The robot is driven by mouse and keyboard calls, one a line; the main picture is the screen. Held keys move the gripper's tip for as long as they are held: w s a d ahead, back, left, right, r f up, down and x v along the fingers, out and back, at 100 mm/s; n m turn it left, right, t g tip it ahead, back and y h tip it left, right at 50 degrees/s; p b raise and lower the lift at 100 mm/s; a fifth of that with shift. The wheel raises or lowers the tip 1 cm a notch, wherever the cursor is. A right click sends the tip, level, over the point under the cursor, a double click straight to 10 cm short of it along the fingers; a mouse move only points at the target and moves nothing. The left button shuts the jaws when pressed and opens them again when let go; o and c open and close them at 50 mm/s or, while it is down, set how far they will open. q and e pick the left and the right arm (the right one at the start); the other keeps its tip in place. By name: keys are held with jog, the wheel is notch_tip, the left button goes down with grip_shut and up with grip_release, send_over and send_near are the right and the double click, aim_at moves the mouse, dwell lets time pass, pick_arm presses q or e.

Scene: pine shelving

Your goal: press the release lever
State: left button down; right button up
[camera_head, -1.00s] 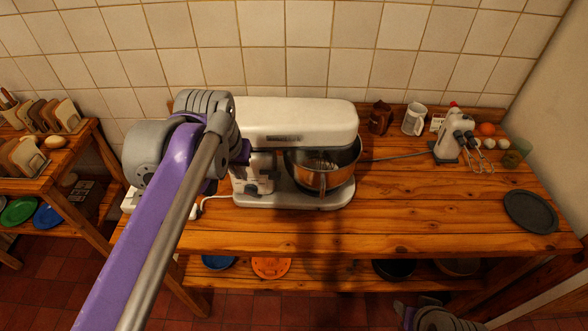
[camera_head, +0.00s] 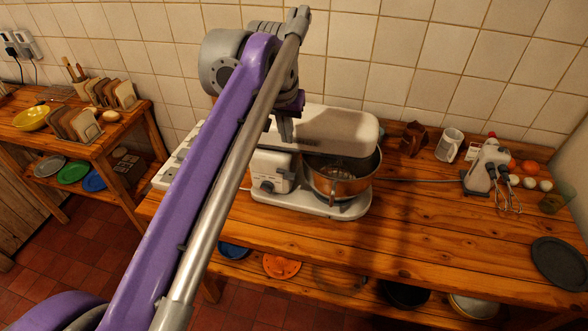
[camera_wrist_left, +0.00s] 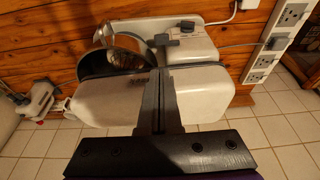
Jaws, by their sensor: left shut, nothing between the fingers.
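A white stand mixer (camera_head: 325,130) with a metal bowl (camera_head: 343,178) stands on the pine table. A dark knob (camera_head: 268,186) shows on the side of its base; in the wrist view a dark knob (camera_wrist_left: 187,26) and a dark bar-like piece (camera_wrist_left: 161,41) show beside the mixer head (camera_wrist_left: 205,95). I cannot tell for sure which is the release lever. My left gripper (camera_head: 286,131) points down at the left, rear end of the mixer head. Its dark fingers (camera_wrist_left: 160,80) are shut and empty, over the head; whether they touch it is unclear. My right gripper is out of view.
A white power strip (camera_head: 180,155) lies left of the mixer. A hand mixer (camera_head: 487,165), a white mug (camera_head: 449,145), a brown jug (camera_head: 413,138) and a dark plate (camera_head: 560,262) stand to the right. Bread racks (camera_head: 73,127) sit on the left table. The front middle tabletop is clear.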

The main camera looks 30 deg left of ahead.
aim_at(291, 175)
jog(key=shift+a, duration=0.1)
pick_arm(q)
jog(key=x, duration=0.8)
jog(key=s+x, duration=0.1)
jog(key=x, duration=0.4)
jog(key=shift+d+f+b, duration=0.1)
jog(key=shift+f+b, duration=0.05)
jog(key=shift+b, duration=0.15)
jog(key=shift+f, duration=0.45)
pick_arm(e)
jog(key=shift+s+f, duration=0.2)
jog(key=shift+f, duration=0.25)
